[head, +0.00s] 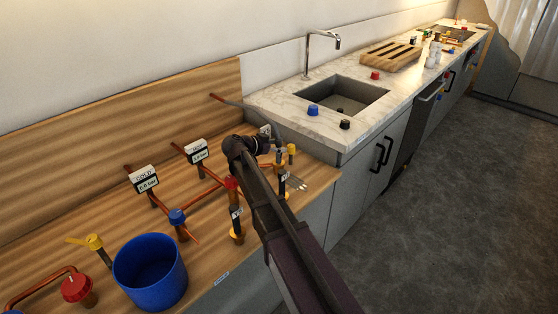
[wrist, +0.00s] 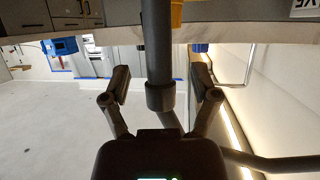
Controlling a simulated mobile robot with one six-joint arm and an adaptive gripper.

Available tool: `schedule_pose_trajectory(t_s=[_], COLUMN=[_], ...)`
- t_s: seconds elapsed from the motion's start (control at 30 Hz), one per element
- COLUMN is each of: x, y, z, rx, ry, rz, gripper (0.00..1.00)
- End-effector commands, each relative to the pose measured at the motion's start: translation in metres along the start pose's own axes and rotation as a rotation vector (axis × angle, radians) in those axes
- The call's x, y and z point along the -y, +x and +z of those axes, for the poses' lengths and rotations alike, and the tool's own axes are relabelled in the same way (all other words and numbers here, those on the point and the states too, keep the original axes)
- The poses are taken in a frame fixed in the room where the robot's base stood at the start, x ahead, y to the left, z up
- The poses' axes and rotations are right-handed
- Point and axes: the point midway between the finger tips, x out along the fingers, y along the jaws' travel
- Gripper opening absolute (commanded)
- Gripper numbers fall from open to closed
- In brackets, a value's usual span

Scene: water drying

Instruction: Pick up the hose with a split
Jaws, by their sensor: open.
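A dark grey hose (wrist: 157,45) with a thicker collar runs upright in the wrist view, between the two fingers of my gripper (wrist: 163,84). The fingers are spread, with a visible gap on each side of the hose. I cannot see a split on it. In the head view, my arm hides much of the gripper above the wooden counter. Two short dark tubes with tags, one at the front (head: 237,220) and one farther back (head: 283,182), stand beside my arm. I cannot tell which is the hose between the fingers.
The wooden counter (head: 120,203) holds a blue bucket (head: 150,274), copper pipes with a red valve (head: 77,288), and pressure displays (head: 146,180). A marble counter with a sink (head: 342,95) lies beyond. The grey floor (head: 445,220) at right is clear.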

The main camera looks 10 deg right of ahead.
Motion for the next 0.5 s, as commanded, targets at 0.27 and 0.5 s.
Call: schedule_pose_trajectory(t_s=[0.27,0.5], x=[-0.0004,-0.0009], y=[0.0075,0.0083], z=[-0.0005,-0.0008], rx=[0.0,0.0], ry=[0.0,0.001], rz=[0.001,0.002], gripper=[0.78,0.78])
